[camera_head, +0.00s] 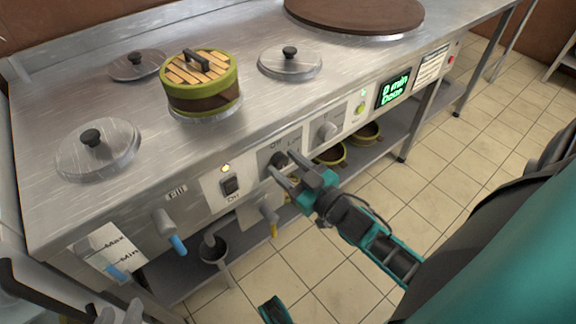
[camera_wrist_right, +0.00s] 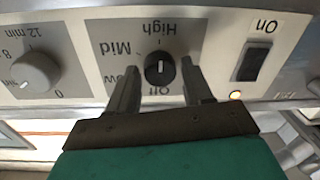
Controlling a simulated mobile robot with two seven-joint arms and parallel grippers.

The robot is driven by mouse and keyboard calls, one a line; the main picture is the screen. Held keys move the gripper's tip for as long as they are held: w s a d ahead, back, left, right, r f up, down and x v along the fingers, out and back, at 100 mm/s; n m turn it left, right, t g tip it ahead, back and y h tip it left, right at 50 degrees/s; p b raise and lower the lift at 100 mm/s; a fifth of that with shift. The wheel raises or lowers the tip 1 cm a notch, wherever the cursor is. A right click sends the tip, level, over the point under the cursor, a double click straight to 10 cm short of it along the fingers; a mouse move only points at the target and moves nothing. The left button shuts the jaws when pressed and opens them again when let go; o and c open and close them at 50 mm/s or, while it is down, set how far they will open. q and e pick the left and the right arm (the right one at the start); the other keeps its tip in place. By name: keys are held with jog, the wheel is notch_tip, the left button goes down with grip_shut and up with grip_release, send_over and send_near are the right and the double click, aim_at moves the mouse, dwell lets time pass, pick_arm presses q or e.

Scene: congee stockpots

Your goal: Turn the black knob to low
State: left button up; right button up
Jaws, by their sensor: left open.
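The black knob (camera_wrist_right: 160,68) sits on a grey dial panel, upside down in the right wrist view, with Off, Low, Mid and High around it. Its white line runs along the Off–High direction; I cannot tell which end is the pointer. In the head view the knob (camera_head: 279,160) is just beyond the right fingertips. My right gripper (camera_head: 281,173) is open, its fingers on either side of the knob in the right wrist view (camera_wrist_right: 160,85), with gaps visible. My left gripper (camera_head: 120,313) shows only as grey fingers at the bottom left edge, away from the knob.
A rocker switch (camera_head: 230,186) and lit lamp are left of the knob; a grey timer knob (camera_head: 327,131) is right. Blue-handled (camera_head: 172,235) and yellow-handled taps (camera_head: 269,222) project below. A green steamer (camera_head: 202,97) and lids (camera_head: 290,62) stand on the counter. Tiled floor in front is clear.

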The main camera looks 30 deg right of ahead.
jog(key=c, duration=0.7)
jog(key=shift+c, duration=0.2)
